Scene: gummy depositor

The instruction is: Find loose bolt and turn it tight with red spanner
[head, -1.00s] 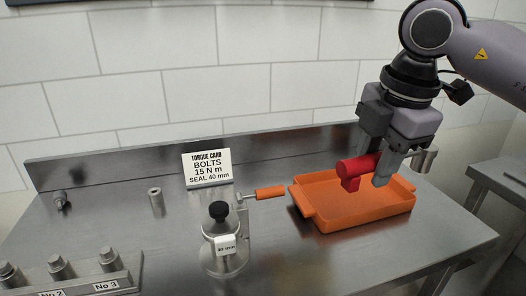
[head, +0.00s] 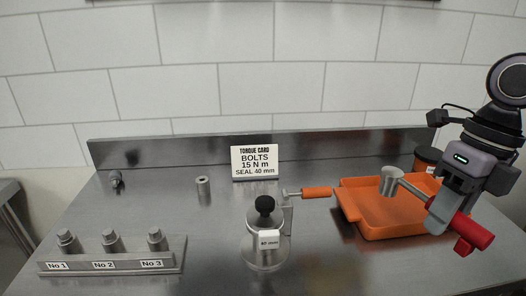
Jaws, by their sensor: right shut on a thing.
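My right gripper (head: 447,222) is at the right of the head view, shut on the red spanner (head: 473,232). The spanner has a red handle and a grey shaft ending in a round grey socket head (head: 392,180). It is held in the air in front of the orange tray. Three bolts stand in a metal block at the lower left: No 1 (head: 68,240), No 2 (head: 111,241) and No 3 (head: 156,239). I cannot tell from here which is loose. My left gripper is not in view.
A torque card (head: 254,162) reads bolts 15 N m, seal 40 mm. The orange tray (head: 385,232) is at right. Small metal parts (head: 203,187) (head: 116,181) are at back left.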

